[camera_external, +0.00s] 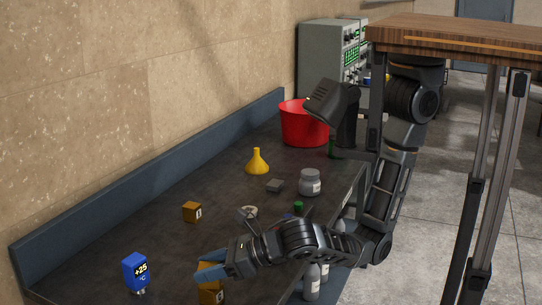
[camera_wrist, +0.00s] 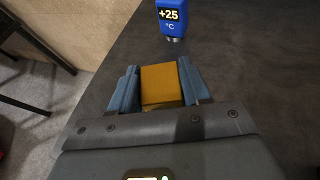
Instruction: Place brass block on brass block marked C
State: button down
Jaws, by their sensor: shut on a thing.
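My gripper (camera_external: 211,268) is at the front of the dark bench, its blue fingers shut on a brass block (camera_wrist: 160,84). In the wrist view the block sits between both fingers, its top face plain. In the external view brass shows above and below the near finger, and the lower brass part (camera_external: 208,296) bears a white mark too small to read. I cannot tell whether this is the held block alone or a second block under it. Another brass block (camera_external: 192,212) with a white mark stands farther back, apart from the gripper; its letter is unclear.
A blue temperature gauge (camera_external: 136,271) reading +25 °C stands left of the gripper. A yellow funnel (camera_external: 257,163), a grey jar (camera_external: 310,183) and a red bucket (camera_external: 303,124) stand farther back. A raised blue edge (camera_external: 150,188) runs along the wall. Bench between gauge and rear block is clear.

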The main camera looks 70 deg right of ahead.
jog(key=c, duration=0.5)
grip_release()
jog(key=shift+f, duration=0.1)
jog(key=v, duration=1.2)
jog(key=shift+d, duration=0.1)
